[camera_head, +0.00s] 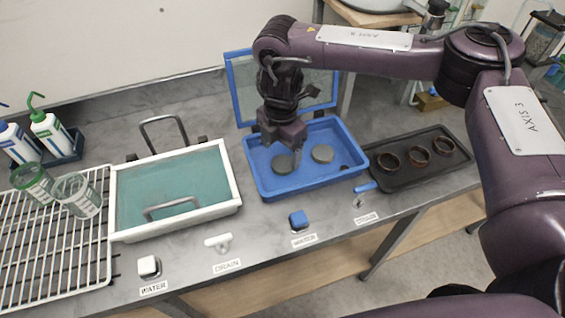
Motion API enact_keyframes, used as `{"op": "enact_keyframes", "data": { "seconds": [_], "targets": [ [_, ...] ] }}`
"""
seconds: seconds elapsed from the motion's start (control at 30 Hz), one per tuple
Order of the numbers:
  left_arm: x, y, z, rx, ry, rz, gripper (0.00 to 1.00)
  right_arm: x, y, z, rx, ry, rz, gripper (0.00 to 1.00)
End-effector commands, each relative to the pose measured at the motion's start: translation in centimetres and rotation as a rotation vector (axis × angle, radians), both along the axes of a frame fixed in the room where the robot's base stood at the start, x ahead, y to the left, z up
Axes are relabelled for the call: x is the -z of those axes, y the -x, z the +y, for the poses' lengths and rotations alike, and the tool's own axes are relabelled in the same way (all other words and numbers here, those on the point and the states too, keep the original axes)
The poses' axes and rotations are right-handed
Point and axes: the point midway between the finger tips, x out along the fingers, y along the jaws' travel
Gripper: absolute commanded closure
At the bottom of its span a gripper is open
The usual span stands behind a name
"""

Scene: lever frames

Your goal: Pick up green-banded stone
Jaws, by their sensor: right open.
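Two round grey discs lie in the blue tray (262,187), which has a raised lid behind it. One disc (283,163) is on the left, partly beside my gripper, and looks darker and slightly greenish. The other disc (322,153) is to the right and paler. No clear green band can be made out on either at this size. My right gripper (296,160) points down into the blue tray, between the two discs and closer to the left one. It is open, and nothing shows held in it. My left gripper is out of view.
A white-framed basin (232,183) with handles stands left of the blue tray. A dark tray (400,183) with three brown rings is at the right. Further left are a wire rack (40,250), cups and squeeze bottles. WATER and DRAIN controls line the front edge.

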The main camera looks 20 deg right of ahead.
Motion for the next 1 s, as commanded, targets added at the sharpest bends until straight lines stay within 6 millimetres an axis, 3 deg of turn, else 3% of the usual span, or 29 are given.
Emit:
{"op": "enact_keyframes", "data": {
  "seconds": [0.2,0.4,0.5,0.9,1.0],
  "targets": [
    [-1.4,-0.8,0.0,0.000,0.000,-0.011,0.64,3.0,0.5,-0.1,0.001,0.002,0.004,0.24],
    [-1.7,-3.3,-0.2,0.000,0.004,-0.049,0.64,3.7,0.4,-0.1,0.000,0.000,0.000,0.24],
    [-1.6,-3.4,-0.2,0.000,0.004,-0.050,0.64,3.7,0.4,-0.1,0.000,0.000,0.000,0.24],
    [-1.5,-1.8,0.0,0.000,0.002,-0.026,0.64,3.6,0.4,-0.1,0.000,0.000,0.000,0.73],
    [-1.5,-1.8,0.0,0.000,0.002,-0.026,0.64,3.6,0.4,0.0,0.000,0.000,0.000,0.73]
  ]
}}
